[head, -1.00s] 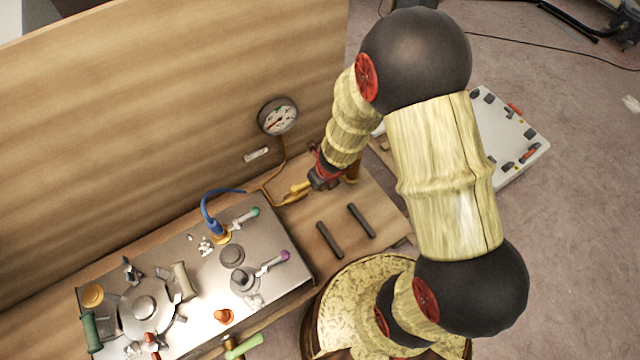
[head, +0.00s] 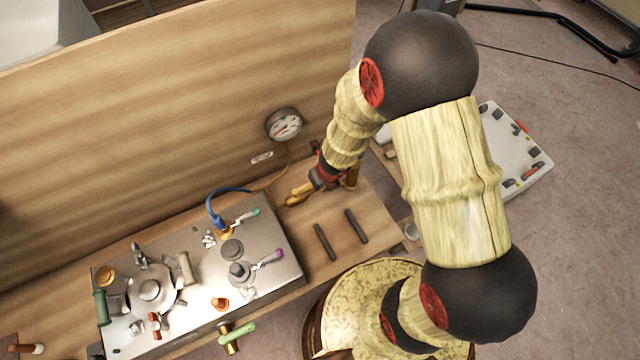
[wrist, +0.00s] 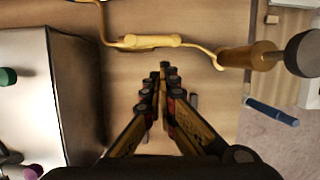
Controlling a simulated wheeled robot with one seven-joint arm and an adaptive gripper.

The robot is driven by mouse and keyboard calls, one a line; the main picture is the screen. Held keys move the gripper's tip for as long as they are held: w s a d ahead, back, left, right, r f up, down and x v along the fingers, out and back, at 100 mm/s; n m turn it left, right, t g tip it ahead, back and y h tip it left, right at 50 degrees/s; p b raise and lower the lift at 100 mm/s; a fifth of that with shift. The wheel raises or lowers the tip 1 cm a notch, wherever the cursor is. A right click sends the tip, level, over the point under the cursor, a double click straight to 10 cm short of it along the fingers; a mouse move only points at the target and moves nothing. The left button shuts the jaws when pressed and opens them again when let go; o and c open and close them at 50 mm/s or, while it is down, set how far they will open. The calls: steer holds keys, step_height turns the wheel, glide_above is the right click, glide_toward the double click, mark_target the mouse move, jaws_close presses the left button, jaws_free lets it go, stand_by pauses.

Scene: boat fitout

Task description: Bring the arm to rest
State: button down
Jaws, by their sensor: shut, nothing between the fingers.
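A yellow fitting on a thin pipe (wrist: 150,41) lies just beyond the fingertips in the wrist view. I cannot tell how far the fingertips are above the bench.
A metal box (head: 270,250) with handles and knobs stands left of my gripper. A gauge (head: 284,125) is on the upright wooden panel (head: 180,110). Two dark bars (head: 324,242) lie on the bench. A brass cylinder (wrist: 250,54) stands near the pipe.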

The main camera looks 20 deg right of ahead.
stand_by(0.4)
steer(key=s+d+r+m+g+h+b, duration=0.1)
steer(key=s+d+r+m+h, duration=0.15)
steer(key=d+r+m, duration=0.6)
steer(key=s+d+r+m+h, duration=0.1)
steer(key=s+d+m+h, duration=0.15)
steer(key=m, duration=1.15)
steer(key=s+a+r+m+t+y+b, duration=0.1)
steer(key=s+a+r+m+y+b, duration=0.1)
steer(key=s+r+m, duration=0.4)
steer(key=s+a+r+m+t+y+b, duration=0.2)
steer(key=s+a+r+m+b, duration=0.2)
steer(key=r+m, duration=0.6)
steer(key=b+v, duration=0.1)
steer(key=v, duration=0.4)
